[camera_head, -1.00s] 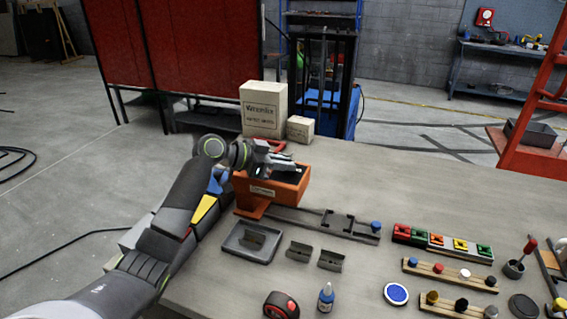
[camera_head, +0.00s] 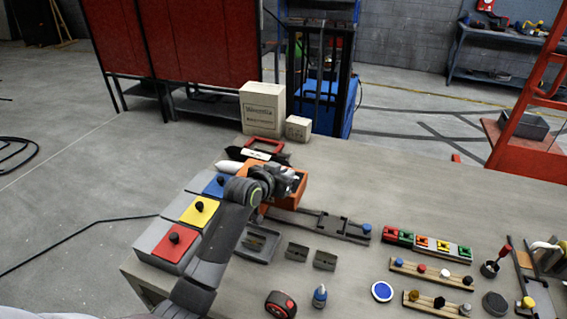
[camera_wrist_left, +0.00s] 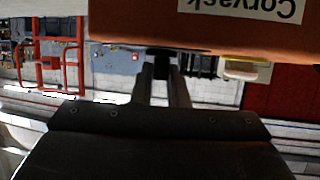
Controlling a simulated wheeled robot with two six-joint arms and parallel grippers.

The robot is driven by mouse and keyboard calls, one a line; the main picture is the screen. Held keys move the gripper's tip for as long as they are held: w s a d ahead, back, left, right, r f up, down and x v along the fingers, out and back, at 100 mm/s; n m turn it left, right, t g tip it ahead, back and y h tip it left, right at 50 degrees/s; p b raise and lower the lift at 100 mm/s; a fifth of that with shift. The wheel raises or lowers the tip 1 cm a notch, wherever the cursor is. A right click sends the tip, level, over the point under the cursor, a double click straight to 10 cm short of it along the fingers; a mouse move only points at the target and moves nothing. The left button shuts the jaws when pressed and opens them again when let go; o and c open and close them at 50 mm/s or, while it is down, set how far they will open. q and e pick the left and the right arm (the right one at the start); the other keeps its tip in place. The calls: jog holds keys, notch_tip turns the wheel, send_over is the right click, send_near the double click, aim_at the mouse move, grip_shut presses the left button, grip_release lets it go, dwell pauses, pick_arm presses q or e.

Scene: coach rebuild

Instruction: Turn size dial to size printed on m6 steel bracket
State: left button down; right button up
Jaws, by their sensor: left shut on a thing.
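The orange box (camera_head: 291,204) stands on the bench, partly hidden behind my left gripper (camera_head: 287,180). In the left wrist view the orange box (camera_wrist_left: 200,32) fills the top, with an upside-down label. There my left gripper (camera_wrist_left: 160,68) is shut on a small dark knob (camera_wrist_left: 158,52) at the box's lower edge; I cannot read any size mark on it. Small grey steel brackets (camera_head: 296,252) and (camera_head: 325,260) lie on the bench, and another sits in a dark tray (camera_head: 245,255). Printing on them is too small to read. My right gripper is not in view.
A block with blue, yellow (camera_head: 203,214) and red panels with black knobs stands left of my arm. A dark rail (camera_head: 330,226) runs right of the orange box. Coloured blocks (camera_head: 428,243) and peg racks (camera_head: 430,273) lie on the right. Cartons (camera_head: 263,110) stand behind.

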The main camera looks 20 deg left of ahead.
pick_arm(q)
jog(key=shift+d+n+y+p, duration=0.15)
jog(key=shift+n+y+p, duration=0.85)
jog(key=shift+y, duration=0.2)
jog(key=c, duration=1.4)
grip_release()
jog(key=shift+c, duration=0.2)
jog(key=shift+s, duration=0.15)
jog(key=b+v, duration=0.3)
jog(key=v, duration=1.4)
jog(key=shift+s, duration=0.1)
